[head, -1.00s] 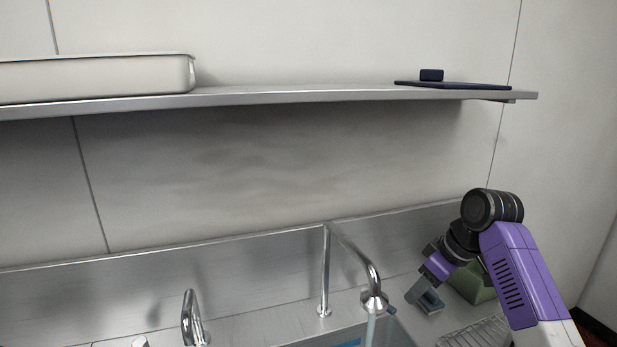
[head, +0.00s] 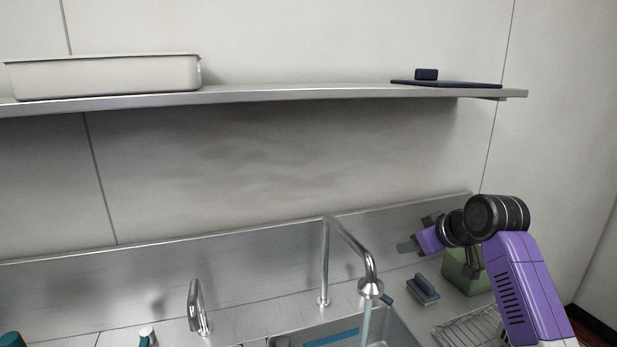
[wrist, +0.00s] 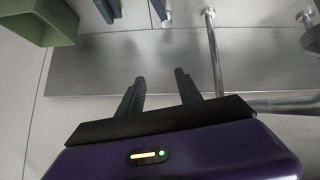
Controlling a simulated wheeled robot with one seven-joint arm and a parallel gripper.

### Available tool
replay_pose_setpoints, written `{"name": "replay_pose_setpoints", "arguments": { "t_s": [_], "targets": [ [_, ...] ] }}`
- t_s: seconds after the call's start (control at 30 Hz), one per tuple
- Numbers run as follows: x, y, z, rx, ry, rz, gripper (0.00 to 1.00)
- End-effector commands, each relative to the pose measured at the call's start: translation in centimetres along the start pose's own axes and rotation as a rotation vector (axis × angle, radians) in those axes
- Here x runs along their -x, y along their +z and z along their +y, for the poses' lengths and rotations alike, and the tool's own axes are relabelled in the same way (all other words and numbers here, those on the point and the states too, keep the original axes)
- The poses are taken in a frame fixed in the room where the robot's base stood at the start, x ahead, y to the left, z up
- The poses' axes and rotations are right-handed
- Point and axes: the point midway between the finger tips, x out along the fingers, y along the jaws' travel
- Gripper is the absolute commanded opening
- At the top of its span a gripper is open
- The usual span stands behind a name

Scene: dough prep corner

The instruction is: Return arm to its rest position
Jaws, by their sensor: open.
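My purple arm is at the right of the head view, bent at its black joint. My gripper (head: 408,246) points left, above the counter at the back of the sink. In the wrist view its two dark fingers (wrist: 160,88) are apart with nothing between them. A blue-grey block (head: 423,290) lies on the counter below my gripper, apart from it.
A green bin (head: 466,272) stands behind my arm, beside a wire rack (head: 468,330). The tall faucet (head: 368,262) runs water into the sink, left of my gripper. A shelf (head: 300,95) above carries a white tray (head: 110,78) and a dark blue board (head: 450,84).

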Motion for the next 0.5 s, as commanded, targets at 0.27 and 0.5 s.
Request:
{"name": "replay_pose_setpoints", "arguments": {
  "t_s": [0.27,0.5],
  "targets": [
    [-1.5,1.5,-2.1,-0.115,0.100,0.260,0.42],
    [-1.2,7.1,-6.0,-0.244,0.180,0.480,0.42]
  ]
}}
